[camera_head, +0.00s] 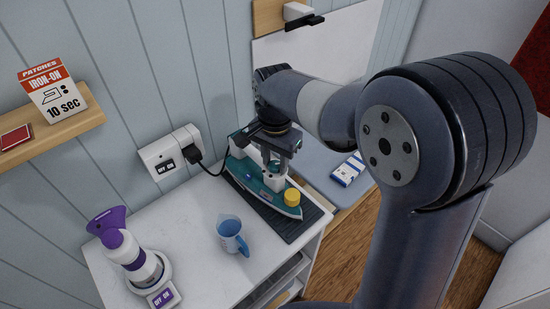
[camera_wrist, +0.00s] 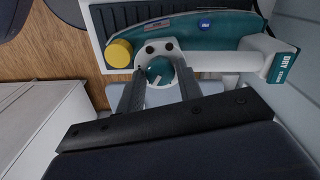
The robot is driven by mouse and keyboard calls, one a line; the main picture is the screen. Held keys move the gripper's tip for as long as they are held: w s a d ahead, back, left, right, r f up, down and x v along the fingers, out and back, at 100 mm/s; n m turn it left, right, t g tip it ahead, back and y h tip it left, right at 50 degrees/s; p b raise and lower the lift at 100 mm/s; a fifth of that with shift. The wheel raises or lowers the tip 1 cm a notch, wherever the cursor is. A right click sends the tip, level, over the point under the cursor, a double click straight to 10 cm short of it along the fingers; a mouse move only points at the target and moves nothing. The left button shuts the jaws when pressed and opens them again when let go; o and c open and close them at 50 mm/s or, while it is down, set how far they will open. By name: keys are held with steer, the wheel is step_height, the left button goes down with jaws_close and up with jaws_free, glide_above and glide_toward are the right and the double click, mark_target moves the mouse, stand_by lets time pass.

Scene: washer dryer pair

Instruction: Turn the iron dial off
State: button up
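The iron is teal and white with a yellow cap, and its body (camera_head: 248,176) rests on a dark mat (camera_head: 310,214) on the white counter. In the wrist view the iron (camera_wrist: 225,32) lies across the top. Its round teal dial (camera_wrist: 159,70) has a pale pointer mark and sits in a white housing. My gripper (camera_wrist: 161,84) is open, with one finger on each side of the dial and a small gap showing. In the head view my gripper (camera_head: 272,166) is over the iron and hides the dial.
A blue jug (camera_head: 231,236) and a white and purple steamer (camera_head: 135,262) stand on the counter (camera_head: 190,232). A wall socket (camera_head: 172,153) holds the black plug and cord. A blue ironing board (camera_head: 322,171) with a small box (camera_head: 347,170) is beyond the iron.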

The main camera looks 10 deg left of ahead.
steer(key=c, duration=0.5)
steer(key=shift+n, duration=0.4)
steer(key=shift+c, duration=0.2)
steer(key=n+p, duration=0.1)
steer(key=n, duration=0.4)
steer(key=shift+n, duration=0.3)
steer(key=n, duration=0.5)
steer(key=n+p, duration=0.1)
steer(key=n, duration=0.5)
steer(key=shift+n, duration=0.3)
steer(key=n, duration=0.6)
steer(key=o, duration=1)
